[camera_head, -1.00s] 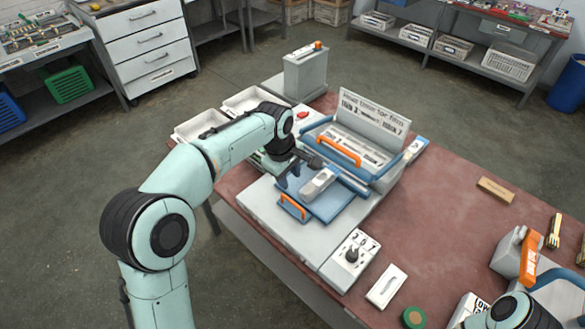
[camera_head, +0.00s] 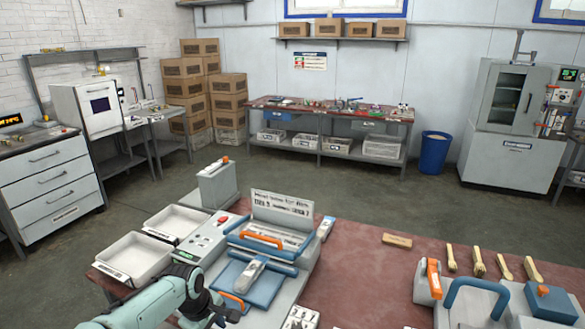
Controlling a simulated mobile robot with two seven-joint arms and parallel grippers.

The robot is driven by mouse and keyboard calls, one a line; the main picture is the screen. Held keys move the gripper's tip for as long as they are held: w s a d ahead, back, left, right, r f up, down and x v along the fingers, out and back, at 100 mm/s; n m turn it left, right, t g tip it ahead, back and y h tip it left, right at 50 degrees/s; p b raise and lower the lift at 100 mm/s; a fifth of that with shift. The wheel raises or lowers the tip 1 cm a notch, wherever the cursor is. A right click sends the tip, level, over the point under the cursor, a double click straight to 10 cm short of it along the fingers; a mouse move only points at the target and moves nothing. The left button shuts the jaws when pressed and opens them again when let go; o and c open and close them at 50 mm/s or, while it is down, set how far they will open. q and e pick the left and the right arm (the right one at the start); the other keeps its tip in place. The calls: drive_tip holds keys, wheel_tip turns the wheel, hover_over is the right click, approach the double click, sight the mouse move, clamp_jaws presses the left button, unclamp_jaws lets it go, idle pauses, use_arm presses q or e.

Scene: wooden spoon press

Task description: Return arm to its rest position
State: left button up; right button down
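My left arm comes in from the bottom left. Its dark gripper (camera_head: 226,309) is at the bottom edge, just in front of the blue plate (camera_head: 266,290) of the press. The fingers are small and partly cut off, so their opening does not show. A grey metal block (camera_head: 248,274) sits on the plate, and an orange handle (camera_head: 231,302) is at its front edge, close to the gripper. Behind, the press's blue frame (camera_head: 290,256) carries another orange handle (camera_head: 262,237) and an upright printed sign (camera_head: 281,207). My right gripper is not in view.
Two white trays (camera_head: 133,258) lie left of the press, beside a control panel with a red button (camera_head: 222,219). Wooden spoon-like pieces (camera_head: 478,262) and a device with a blue handle (camera_head: 478,290) stand at right. The red tabletop (camera_head: 362,275) between is largely clear.

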use_arm(q)
drive_tip(key=s+d+f+m+g+h, duration=0.1)
drive_tip(key=s+d+f+m, duration=0.15)
drive_tip(key=f, duration=0.95)
drive_tip(key=s+d+f+m+g+h, duration=0.15)
drive_tip(key=s+f, duration=0.25)
drive_tip(key=f, duration=0.8)
drive_tip(key=s+d+f+m, duration=0.1)
drive_tip(key=s+f+m, duration=0.1)
drive_tip(key=s+f, duration=0.4)
drive_tip(key=s+d+f+m, duration=0.1)
drive_tip(key=s+f, duration=0.5)
drive_tip(key=s, duration=1.1)
drive_tip(key=shift+s+d+m, duration=0.25)
drive_tip(key=shift+d+m, duration=0.15)
drive_tip(key=shift+m, duration=0.3)
